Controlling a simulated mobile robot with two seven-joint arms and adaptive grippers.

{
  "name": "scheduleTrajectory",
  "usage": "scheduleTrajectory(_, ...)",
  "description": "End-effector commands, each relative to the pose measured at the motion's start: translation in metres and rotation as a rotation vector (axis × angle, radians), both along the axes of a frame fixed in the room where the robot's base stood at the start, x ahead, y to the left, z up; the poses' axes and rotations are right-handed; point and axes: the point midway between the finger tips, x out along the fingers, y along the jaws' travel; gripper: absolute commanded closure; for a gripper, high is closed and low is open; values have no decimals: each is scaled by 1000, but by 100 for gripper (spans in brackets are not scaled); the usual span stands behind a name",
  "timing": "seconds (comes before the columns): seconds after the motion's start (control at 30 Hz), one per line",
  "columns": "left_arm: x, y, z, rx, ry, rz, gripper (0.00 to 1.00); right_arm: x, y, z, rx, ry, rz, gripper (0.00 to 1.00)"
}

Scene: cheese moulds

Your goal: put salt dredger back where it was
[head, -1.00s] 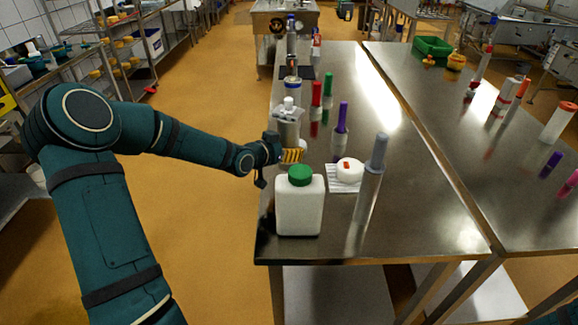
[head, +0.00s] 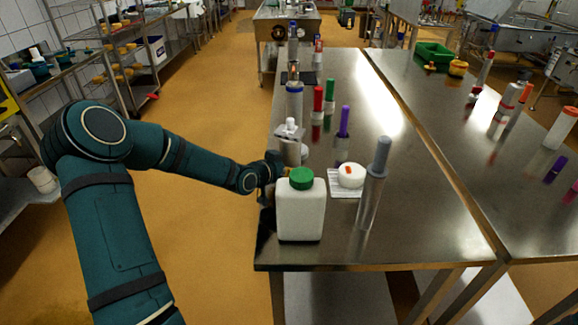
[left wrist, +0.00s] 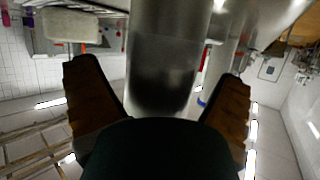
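A metal canister (head: 290,152), which I take for the salt dredger, stands near the left edge of the steel table, behind the white bottle. A white top shows above it; whether it is part of the canister is unclear. My left gripper (head: 284,172) is low beside the canister, its fingers mostly hidden by the bottle. In the left wrist view, the gripper (left wrist: 158,85) has its fingers spread, with a metal cylinder (left wrist: 168,60) between them. A gap shows beside each fingertip. My right gripper is not in view.
The white bottle with a green cap (head: 301,210) stands close in front of my left gripper. A white cheese (head: 351,176) on a mat and a tall grey-topped tube (head: 372,190) are to its right. Several coloured-cap items stand behind. The steel table (head: 420,215) is clear at front right.

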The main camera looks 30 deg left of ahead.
Motion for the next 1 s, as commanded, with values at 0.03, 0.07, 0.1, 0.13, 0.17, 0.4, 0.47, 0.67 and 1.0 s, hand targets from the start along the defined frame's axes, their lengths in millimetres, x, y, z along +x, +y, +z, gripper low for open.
scheduleTrajectory(0.03, 0, 0, 0, 0, 0, 0, 6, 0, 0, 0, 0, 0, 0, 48)
scheduleTrajectory(0.07, 0, 0, 0, 0, 0, 0, 6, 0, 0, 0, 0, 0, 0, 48)
scheduleTrajectory(0.1, 0, 0, 0, 0, 0, 0, 6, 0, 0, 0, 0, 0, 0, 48)
scheduleTrajectory(0.13, 0, 0, 0, 0, 0, 0, 6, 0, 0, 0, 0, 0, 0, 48)
scheduleTrajectory(0.17, 0, 0, 0, 0, 0, 0, 6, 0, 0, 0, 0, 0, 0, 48)
scheduleTrajectory(0.4, -8, 2, 7, 2, 0, 0, 6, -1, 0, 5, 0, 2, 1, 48)
scheduleTrajectory(0.47, -17, 4, 11, 3, -1, 3, 6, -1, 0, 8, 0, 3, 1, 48)
scheduleTrajectory(0.67, -56, 10, 27, 4, 2, 3, 6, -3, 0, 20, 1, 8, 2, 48)
scheduleTrajectory(1.0, -104, 18, 45, 1, 1, 2, 6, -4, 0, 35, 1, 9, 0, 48)
